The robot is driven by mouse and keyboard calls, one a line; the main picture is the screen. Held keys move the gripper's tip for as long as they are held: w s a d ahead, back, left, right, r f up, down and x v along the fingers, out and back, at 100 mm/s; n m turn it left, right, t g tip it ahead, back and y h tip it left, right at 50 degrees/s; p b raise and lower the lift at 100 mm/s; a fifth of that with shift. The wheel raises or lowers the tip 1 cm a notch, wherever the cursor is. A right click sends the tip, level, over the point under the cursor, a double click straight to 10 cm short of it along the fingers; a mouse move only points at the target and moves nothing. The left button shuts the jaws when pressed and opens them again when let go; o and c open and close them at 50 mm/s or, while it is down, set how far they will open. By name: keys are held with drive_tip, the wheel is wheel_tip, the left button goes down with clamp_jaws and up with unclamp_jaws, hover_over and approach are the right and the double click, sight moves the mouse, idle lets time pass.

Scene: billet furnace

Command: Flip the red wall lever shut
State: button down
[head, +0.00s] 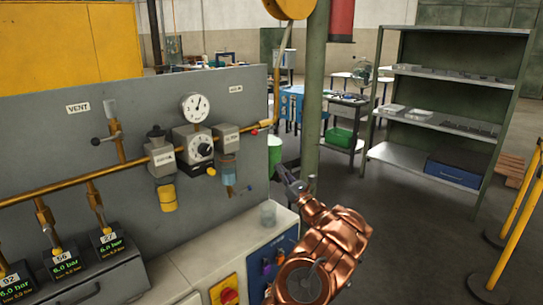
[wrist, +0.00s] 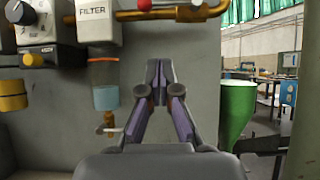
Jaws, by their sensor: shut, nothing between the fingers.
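A small red lever part (head: 255,132) shows on the brass pipe near the right edge of the grey wall panel (head: 120,150). Red also shows on the pipe at the top edge of the wrist view (wrist: 145,4), just above the fingers; the lever's full shape is cut off there. My gripper (head: 283,174) is below and right of the lever in the head view, apart from it. In the wrist view my gripper (wrist: 159,68) has its fingertips together, empty, pointing forward beneath the pipe.
The filter (wrist: 92,12) with its blue bowl (wrist: 106,97) hangs left of my fingers. A green container (wrist: 236,112) stands to the right. A green post (head: 314,90) rises behind my arm.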

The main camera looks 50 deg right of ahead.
sight(263, 130)
drive_tip(key=s+r+p+x, duration=0.1)
drive_tip(key=p+x, duration=0.3)
drive_tip(key=x, duration=0.8)
drive_tip(key=shift+s+r, duration=0.25)
drive_tip(key=shift+r, duration=0.45)
drive_tip(key=shift+w+a, duration=0.15)
drive_tip(key=shift+a, duration=0.1)
